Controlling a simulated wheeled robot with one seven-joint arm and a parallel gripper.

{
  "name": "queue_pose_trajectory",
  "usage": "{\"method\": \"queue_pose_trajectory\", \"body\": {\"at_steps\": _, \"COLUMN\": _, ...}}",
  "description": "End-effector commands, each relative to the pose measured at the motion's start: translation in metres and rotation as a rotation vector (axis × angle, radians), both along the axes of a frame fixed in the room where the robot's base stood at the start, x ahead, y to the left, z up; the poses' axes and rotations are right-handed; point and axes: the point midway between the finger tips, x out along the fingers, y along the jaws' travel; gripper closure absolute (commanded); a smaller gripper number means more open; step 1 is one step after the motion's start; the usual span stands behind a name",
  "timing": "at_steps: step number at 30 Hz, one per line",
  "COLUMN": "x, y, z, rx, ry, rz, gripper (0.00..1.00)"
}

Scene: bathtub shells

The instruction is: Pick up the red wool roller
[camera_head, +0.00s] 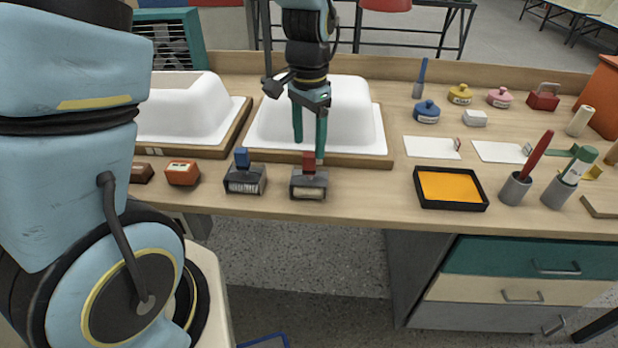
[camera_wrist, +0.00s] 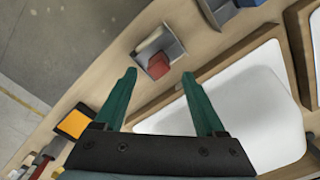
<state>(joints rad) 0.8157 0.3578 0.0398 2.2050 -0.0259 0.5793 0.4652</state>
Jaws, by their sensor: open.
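The red wool roller (camera_head: 309,185) stands near the front edge of the bench, in front of the right white tub shell. It has a dark grey frame, a pale roll and a red handle block on top. In the wrist view the red wool roller (camera_wrist: 158,62) lies just beyond the fingertips, roughly centred between them. My gripper (camera_head: 309,150) has green fingers spread apart and empty, above and slightly behind the roller in the head view. My gripper in the wrist view (camera_wrist: 158,76) also shows nothing between its fingers.
A similar roller with a blue handle (camera_head: 244,178) stands to the left. The right tub shell (camera_head: 350,110) on its wooden board is close behind my fingers. A black tray (camera_head: 420,198) with orange content lies to the right. Bench between roller and tray is clear.

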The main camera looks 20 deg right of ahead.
Motion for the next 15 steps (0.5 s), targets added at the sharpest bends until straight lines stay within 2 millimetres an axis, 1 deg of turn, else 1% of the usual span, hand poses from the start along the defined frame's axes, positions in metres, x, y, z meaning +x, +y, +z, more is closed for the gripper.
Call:
{"method": "queue_pose_trajectory", "body": {"at_steps": 4, "x": -0.001, "y": 0.0, "z": -0.011, "rx": 0.004, "ry": 0.004, "rz": 0.0, "gripper": 0.28}}
{"method": "queue_pose_trajectory", "body": {"at_steps": 12, "x": -0.002, "y": 0.0, "z": -0.046, "rx": 0.002, "ry": 0.003, "rz": 0.001, "gripper": 0.28}}
{"method": "queue_pose_trajectory", "body": {"at_steps": 15, "x": -0.001, "y": -0.001, "z": -0.052, "rx": 0.0, "ry": 0.001, "rz": 0.001, "gripper": 0.28}}
